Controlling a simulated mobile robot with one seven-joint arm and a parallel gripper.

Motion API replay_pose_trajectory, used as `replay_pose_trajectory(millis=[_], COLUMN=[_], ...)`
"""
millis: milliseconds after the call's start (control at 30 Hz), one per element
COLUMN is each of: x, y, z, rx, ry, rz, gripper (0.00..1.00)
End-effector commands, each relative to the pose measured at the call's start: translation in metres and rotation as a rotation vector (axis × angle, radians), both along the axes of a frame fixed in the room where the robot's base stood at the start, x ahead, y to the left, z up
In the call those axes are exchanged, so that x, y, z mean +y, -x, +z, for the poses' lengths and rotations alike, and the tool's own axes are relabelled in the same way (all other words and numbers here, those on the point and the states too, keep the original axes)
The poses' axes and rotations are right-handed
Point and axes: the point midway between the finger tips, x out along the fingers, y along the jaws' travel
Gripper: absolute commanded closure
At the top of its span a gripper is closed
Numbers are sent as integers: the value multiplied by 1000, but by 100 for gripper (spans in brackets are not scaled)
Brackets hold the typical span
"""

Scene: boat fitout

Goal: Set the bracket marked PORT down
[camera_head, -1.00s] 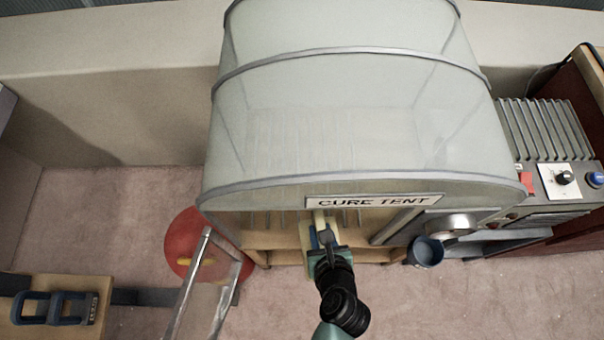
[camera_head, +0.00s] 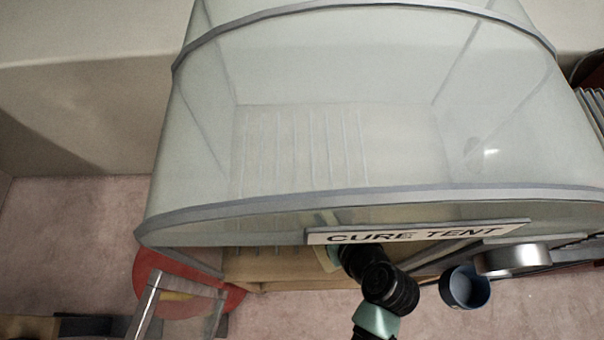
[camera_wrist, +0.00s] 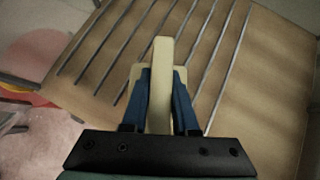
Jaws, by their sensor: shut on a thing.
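In the wrist view my gripper (camera_wrist: 160,95) is shut on a pale cream bracket (camera_wrist: 161,58), with a blue finger on each side of its upright part. The bracket's flat plate shows around the fingertips, over a wooden shelf (camera_wrist: 262,95) with several thin dark bars. I cannot tell if the plate touches the bars. No PORT marking is readable. In the head view my arm reaches under the front edge of the cure tent (camera_head: 350,150); the tent cover and sign hide most of the gripper, and a pale bit of the bracket (camera_head: 326,258) shows.
The CURE TENT sign (camera_head: 415,233) hangs low over my arm at the tent's front edge. A blue cup (camera_head: 465,288) and a metal cylinder (camera_head: 512,259) are to the right. A red round thing (camera_head: 225,297) and a clear-panelled frame (camera_head: 175,308) stand at the left.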

Motion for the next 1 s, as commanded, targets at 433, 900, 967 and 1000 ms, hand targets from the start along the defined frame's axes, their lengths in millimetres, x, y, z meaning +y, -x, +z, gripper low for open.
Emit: replay_pose_trajectory(millis=[433, 900, 967, 1000], x=[44, 52, 52, 52], y=[-109, -126, -126, -126], z=[-1, -33, -36, -36], rx=[-4, 1, 0, -2], ry=[2, 0, 1, 2], rz=[1, -4, -4, -4], gripper=[100, 100, 100, 100])
